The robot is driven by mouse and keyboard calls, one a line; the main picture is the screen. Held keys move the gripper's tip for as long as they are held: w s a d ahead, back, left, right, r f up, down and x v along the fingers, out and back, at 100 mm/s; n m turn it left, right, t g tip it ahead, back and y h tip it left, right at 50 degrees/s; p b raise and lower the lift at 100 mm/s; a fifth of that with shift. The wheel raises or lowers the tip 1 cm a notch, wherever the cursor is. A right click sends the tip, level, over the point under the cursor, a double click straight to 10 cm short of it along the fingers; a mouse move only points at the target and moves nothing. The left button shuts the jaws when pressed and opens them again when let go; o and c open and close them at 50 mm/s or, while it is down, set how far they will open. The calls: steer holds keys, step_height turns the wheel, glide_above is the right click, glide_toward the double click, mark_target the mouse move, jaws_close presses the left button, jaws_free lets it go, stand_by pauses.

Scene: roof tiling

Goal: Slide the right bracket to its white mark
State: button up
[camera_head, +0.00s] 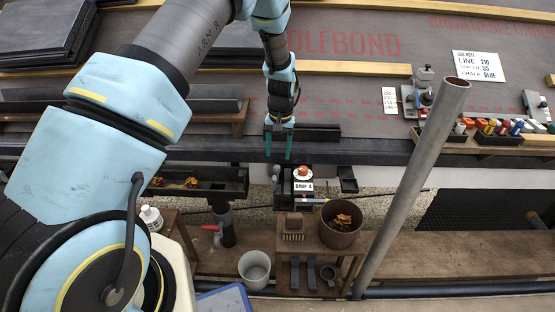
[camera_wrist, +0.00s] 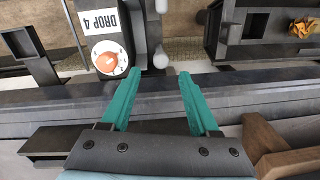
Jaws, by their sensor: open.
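My gripper (camera_head: 279,143) has two teal fingers pointing down at the roof's front edge; in the wrist view (camera_wrist: 155,80) they are spread apart with nothing between them. A black outlet unit labelled DROP 4 (camera_head: 303,186), with an orange knob on a white disc, is just below and right of the fingers. It shows upside down in the wrist view (camera_wrist: 104,22). A small dark bracket-like piece (camera_head: 348,184) is right of the outlet, apart from my gripper; it may be the right bracket. I cannot make out a white mark beside it.
A dark gutter length (camera_head: 200,182) with orange leaves is at left. A slanted grey pipe (camera_head: 415,180) rises at right. Below are a wooden stand (camera_head: 320,238) with a leaf-filled pot (camera_head: 341,222) and a white bucket (camera_head: 255,268). Tools and chalk bottles (camera_head: 500,127) line the right roof edge.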

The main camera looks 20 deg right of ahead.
steer(key=shift+d+r, duration=0.1)
steer(key=shift+r, duration=2.5)
